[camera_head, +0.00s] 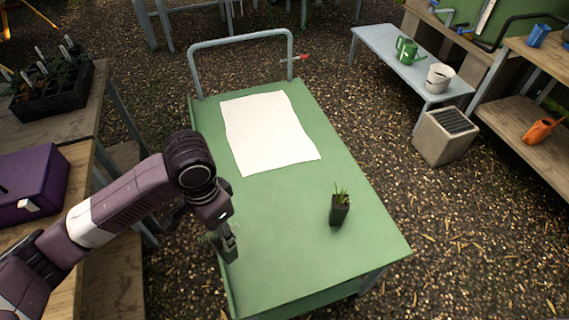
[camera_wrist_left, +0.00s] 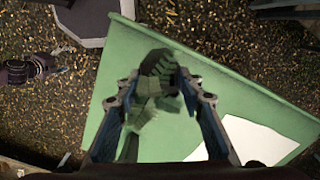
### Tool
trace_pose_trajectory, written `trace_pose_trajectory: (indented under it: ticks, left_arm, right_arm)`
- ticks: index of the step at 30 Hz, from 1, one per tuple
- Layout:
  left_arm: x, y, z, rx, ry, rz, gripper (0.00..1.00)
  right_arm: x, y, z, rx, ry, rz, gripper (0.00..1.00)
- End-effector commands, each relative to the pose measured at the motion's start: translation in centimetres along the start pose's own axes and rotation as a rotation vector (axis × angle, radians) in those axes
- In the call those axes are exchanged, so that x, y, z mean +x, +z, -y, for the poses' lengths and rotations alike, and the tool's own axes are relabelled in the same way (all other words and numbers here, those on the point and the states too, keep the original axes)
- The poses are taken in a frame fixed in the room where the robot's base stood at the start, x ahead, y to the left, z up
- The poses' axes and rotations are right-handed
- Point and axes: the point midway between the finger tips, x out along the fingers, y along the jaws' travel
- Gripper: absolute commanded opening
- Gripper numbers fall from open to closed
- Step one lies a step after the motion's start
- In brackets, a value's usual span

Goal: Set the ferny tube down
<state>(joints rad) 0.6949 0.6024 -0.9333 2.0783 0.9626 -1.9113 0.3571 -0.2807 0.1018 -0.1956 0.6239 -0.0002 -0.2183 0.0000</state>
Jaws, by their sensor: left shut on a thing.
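My left gripper (camera_head: 230,248) is over the left edge of the green cart (camera_head: 285,225). It is shut on the ferny tube, whose green fronds (camera_wrist_left: 152,92) show between the fingers (camera_wrist_left: 155,88) in the left wrist view. In the head view the tube is mostly hidden by my gripper, with a little foliage (camera_head: 208,240) beside it. I cannot tell whether the tube touches the cart top. Part of what looks like my right gripper (camera_wrist_left: 58,73) shows at the left of the left wrist view, too small to read.
A dark tube with grassy leaves (camera_head: 340,210) stands upright on the cart's right part. A white sheet (camera_head: 268,130) lies toward the cart's far end, before its handle (camera_head: 240,42). The cart top between gripper and grassy tube is clear. A purple box (camera_head: 28,185) is at left.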

Motion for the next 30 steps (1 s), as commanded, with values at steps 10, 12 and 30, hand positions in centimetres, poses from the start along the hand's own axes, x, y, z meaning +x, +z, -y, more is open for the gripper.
trace_pose_trajectory:
  ticks: [10, 12, 30]
  left_arm:
    - [-4.0, -8.1, -0.8, 0.869, -0.004, -0.004, 0.0]
    - [-4.9, -9.5, -1.1, 1.045, -0.005, -0.003, 0.0]
    - [-10.8, -15.7, -3.6, 2.04, 0.005, -0.001, 0.0]
  right_arm:
    - [1.2, 2.7, 3.6, 0.005, -0.04, 0.036, 0.81]
    - [1.4, 2.9, 3.9, 0.004, -0.043, 0.038, 0.81]
    - [2.7, 1.4, 1.8, 0.006, -0.019, 0.013, 0.81]
